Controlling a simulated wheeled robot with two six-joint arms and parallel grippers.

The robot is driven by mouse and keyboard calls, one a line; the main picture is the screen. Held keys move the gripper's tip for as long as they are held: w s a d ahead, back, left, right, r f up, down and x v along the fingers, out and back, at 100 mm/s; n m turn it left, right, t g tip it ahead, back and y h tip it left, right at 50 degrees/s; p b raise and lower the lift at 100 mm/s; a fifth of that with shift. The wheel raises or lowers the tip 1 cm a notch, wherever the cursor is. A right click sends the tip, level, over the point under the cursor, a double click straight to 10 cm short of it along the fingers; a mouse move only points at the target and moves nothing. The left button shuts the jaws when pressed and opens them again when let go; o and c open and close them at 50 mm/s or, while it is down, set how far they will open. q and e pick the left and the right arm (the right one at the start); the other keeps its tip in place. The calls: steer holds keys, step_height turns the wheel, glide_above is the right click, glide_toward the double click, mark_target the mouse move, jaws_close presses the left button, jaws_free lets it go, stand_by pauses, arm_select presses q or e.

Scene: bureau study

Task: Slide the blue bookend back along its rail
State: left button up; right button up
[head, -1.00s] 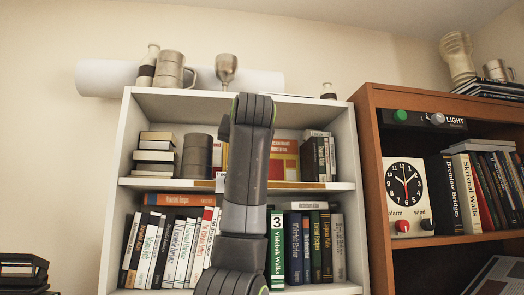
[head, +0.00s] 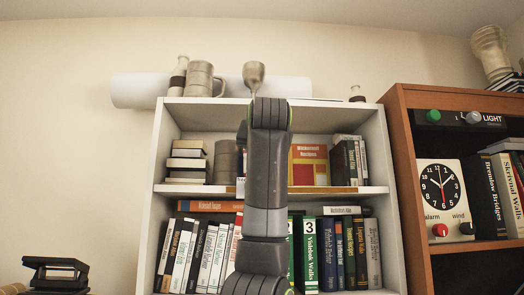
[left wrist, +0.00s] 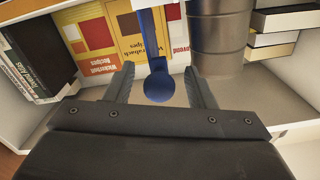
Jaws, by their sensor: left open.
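The blue bookend (left wrist: 158,87) shows in the left wrist view as an upright blue strip with a round knob at its near end. It stands in front of a yellow and red book (left wrist: 135,32). My left gripper (left wrist: 159,73) is open, with one finger on each side of the blue part. I see a gap between each finger and the knob, and no grip on it. In the head view my own arm hides the bookend and most of the left gripper. The rail cannot be made out. My right gripper is in neither view.
A metal canister (left wrist: 219,35) stands close beside the right finger in the wrist view; dark books (left wrist: 35,55) stand to the left. The white bookcase (head: 395,215) has a shelf board below. A brown cabinet with a clock (head: 441,190) is at right.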

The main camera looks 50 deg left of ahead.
arm_select(q)
steer(key=shift+s+d+f, duration=0.1)
steer(key=shift+s+d, duration=0.15)
steer(key=shift+d, duration=0.05)
steer(key=b+v, duration=0.5)
steer(key=v, duration=1.1)
steer(key=shift+s+d, duration=0.25)
